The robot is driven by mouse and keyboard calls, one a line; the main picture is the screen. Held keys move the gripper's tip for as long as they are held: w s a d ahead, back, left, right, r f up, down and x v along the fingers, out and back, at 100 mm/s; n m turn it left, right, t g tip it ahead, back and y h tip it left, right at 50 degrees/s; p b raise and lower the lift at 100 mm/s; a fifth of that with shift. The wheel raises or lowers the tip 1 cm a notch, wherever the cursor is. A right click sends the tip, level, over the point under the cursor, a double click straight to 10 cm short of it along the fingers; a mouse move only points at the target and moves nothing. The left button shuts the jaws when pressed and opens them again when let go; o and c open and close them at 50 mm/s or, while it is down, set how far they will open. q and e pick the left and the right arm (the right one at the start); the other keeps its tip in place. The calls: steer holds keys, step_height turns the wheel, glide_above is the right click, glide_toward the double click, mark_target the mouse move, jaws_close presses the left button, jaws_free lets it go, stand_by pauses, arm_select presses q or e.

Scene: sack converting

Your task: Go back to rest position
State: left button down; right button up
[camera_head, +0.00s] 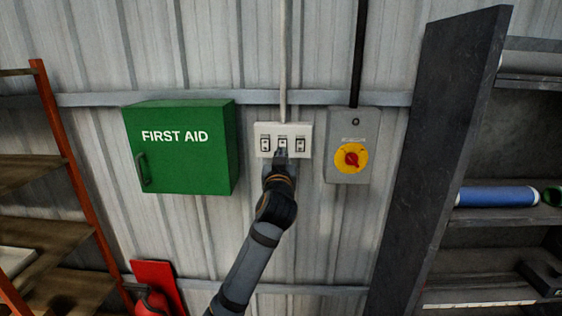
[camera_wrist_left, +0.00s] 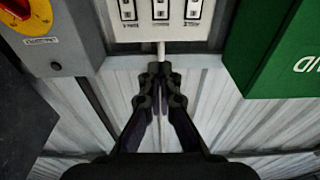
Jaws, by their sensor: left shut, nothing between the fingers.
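My left gripper (camera_head: 281,155) is shut and empty, with its fingertips at the lower middle of the white switch panel (camera_head: 262,131) in the head view. In the left wrist view the closed fingers (camera_wrist_left: 160,72) sit just below the panel's lower edge in the picture. The panel (camera_wrist_left: 175,32) carries three rocker switches in a row; the gripper tip partly overlaps the middle one in the head view. I cannot tell whether the fingers touch the panel. My right gripper is not in view.
A green first aid box (camera_head: 180,160) hangs left of the panel. A grey box with a red and yellow rotary switch (camera_head: 351,158) is on the right. Shelves stand at both sides, the right one with a dark side panel (camera_head: 440,130). A red object (camera_head: 157,285) is low left.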

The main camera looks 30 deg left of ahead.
arm_select(q)
steer(key=shift+s, duration=0.15)
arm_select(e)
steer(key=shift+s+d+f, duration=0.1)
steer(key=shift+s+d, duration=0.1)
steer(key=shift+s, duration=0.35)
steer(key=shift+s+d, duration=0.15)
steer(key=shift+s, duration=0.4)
